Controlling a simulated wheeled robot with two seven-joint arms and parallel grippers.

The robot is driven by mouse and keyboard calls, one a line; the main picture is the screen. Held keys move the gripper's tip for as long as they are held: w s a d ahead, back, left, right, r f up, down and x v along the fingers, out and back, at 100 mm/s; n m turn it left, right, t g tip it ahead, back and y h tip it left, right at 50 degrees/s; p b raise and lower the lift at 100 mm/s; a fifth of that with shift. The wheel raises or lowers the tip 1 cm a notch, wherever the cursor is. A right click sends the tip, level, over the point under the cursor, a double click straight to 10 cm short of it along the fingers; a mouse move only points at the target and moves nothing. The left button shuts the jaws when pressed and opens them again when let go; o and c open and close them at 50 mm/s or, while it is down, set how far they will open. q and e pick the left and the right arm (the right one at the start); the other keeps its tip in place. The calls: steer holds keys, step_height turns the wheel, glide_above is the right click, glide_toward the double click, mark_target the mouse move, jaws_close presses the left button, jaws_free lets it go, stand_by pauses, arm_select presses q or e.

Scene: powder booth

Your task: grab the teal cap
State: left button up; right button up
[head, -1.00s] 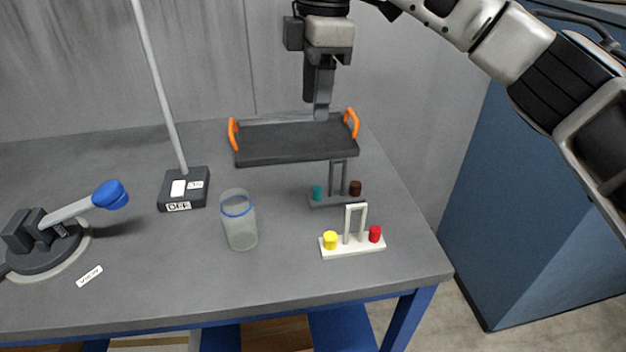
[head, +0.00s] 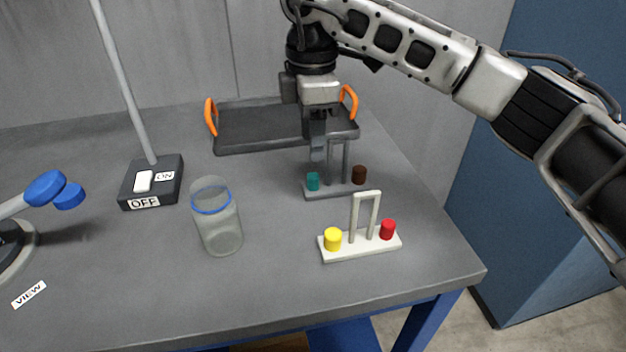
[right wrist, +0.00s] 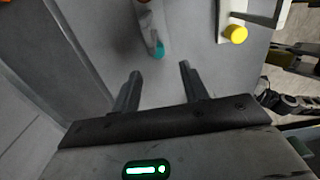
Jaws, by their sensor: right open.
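The teal cap (head: 313,181) stands on the left end of a grey rack (head: 335,191) with an upright handle frame and a dark brown cap (head: 359,175) at its right end. My right gripper (head: 318,150) is above and just behind the teal cap, pointing down. In the right wrist view the teal cap (right wrist: 158,50) lies ahead of the open fingers (right wrist: 160,82), between their lines and not touched by them. My left gripper is not in view.
A white rack (head: 345,252) with a yellow cap (head: 333,239) and a red cap (head: 387,229) stands in front. A dark tray (head: 250,148) with orange handles is behind. A clear jar (head: 222,230) and switch box (head: 150,190) are to the left.

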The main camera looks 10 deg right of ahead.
mark_target(316, 175)
steer(key=f, duration=0.7)
steer(key=shift+w+d+f, duration=0.1)
steer(key=shift+d, duration=0.25)
jaws_close()
